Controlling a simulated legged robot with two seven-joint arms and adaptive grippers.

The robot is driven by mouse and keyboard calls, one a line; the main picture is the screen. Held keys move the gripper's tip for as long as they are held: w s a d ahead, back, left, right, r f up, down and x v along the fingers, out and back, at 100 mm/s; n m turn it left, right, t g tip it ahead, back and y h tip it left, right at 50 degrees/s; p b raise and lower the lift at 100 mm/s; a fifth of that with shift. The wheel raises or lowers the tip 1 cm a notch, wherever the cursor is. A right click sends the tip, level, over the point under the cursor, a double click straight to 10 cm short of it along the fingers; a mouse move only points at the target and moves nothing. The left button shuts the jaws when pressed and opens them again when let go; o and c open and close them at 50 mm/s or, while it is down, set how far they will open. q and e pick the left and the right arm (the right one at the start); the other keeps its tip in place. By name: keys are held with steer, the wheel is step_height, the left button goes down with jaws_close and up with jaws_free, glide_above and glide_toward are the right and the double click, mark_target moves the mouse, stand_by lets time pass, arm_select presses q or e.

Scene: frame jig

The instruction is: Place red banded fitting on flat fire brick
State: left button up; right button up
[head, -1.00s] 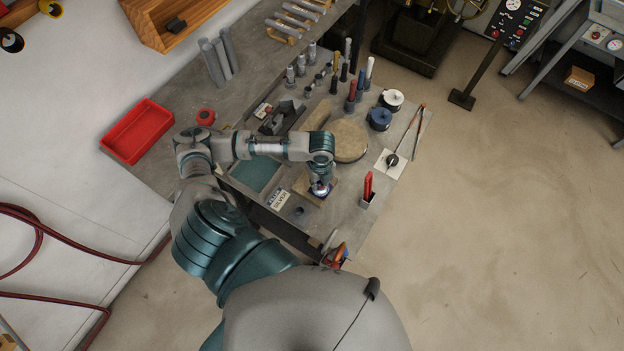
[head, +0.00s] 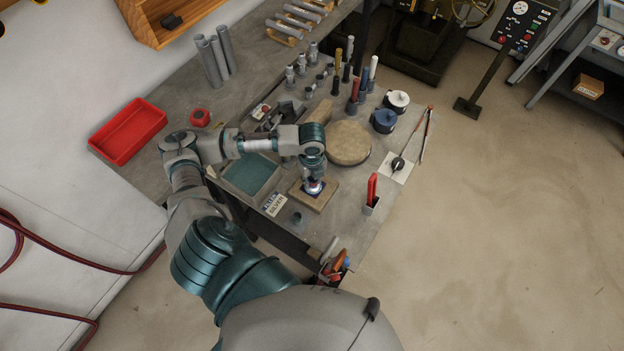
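The flat fire brick (head: 324,201) is a tan slab lying near the front edge of the workbench in the head view. My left gripper (head: 313,188) points down right over the brick's middle and covers part of it. Several small grey fittings (head: 301,72) stand toward the back of the bench. My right gripper is not in view.
A round tan pad (head: 348,144) lies just behind the brick. A green mat tray (head: 250,174), a silver label card (head: 274,204) and a red-handled tool in a holder (head: 372,193) surround it. A red bin (head: 128,131) sits at the left.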

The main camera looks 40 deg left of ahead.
arm_select(q)
steer(key=o, duration=0.4)
steer(key=shift+d, duration=0.2)
steer(key=shift+d+r, duration=0.15)
steer(key=shift+w+r, duration=0.1)
steer(key=shift+r, duration=0.3)
step_height(320, 180, up, 11)
steer(key=shift+r+p, duration=0.1)
steer(key=shift+p, duration=0.55)
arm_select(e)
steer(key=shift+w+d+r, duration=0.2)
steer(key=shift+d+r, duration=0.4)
arm_select(q)
steer(key=shift+a, duration=0.3)
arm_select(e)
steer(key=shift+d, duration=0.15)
